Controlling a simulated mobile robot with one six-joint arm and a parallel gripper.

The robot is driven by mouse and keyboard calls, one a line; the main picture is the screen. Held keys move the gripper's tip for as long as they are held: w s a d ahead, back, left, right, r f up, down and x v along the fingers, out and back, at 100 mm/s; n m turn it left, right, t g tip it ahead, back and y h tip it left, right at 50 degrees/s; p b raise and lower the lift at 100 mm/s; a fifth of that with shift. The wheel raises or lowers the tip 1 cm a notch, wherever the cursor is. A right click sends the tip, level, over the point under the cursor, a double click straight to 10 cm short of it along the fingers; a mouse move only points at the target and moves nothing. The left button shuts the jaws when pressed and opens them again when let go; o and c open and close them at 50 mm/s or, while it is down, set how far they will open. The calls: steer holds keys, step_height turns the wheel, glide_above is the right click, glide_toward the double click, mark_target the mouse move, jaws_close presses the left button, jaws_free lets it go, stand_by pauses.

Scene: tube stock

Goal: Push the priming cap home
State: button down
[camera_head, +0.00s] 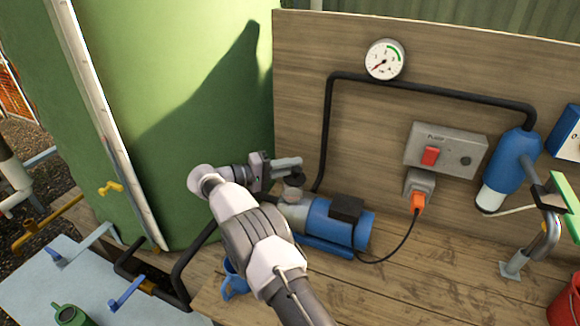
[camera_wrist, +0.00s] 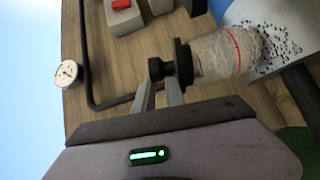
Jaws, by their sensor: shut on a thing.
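The black priming cap (camera_wrist: 183,62) shows in the wrist view, with its knob between my fingertips. My gripper (camera_wrist: 160,88) is shut on that knob. The cap is at the mouth of a clear cylindrical priming pot (camera_wrist: 218,54) with a red ring around it. The cap's flange stands slightly off the pot's rim, and I cannot tell how deep its plug sits. In the head view my gripper (camera_head: 287,166) is just above the pot (camera_head: 293,190), which stands on the blue and grey pump (camera_head: 340,224). The gripper mostly hides the cap there.
A pressure gauge (camera_head: 384,59), a black pipe (camera_head: 440,88) and a switch box (camera_head: 446,148) are on the wooden back panel. An orange plug's cable runs to the pump. A green tank (camera_head: 170,120) stands close on the left.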

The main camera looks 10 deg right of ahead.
steer(key=shift+d, duration=0.3)
steer(key=shift+r, duration=0.2)
steer(key=shift+s+d+r+p, duration=0.1)
steer(key=shift+d+r+p, duration=0.4)
steer(key=shift+r, duration=0.15)
steer(key=shift+a+r, duration=0.3)
steer(key=shift+r, duration=0.15)
steer(key=shift+a+r+p, duration=0.1)
steer(key=shift+r+p, duration=0.45)
steer(key=shift+r, duration=0.25)
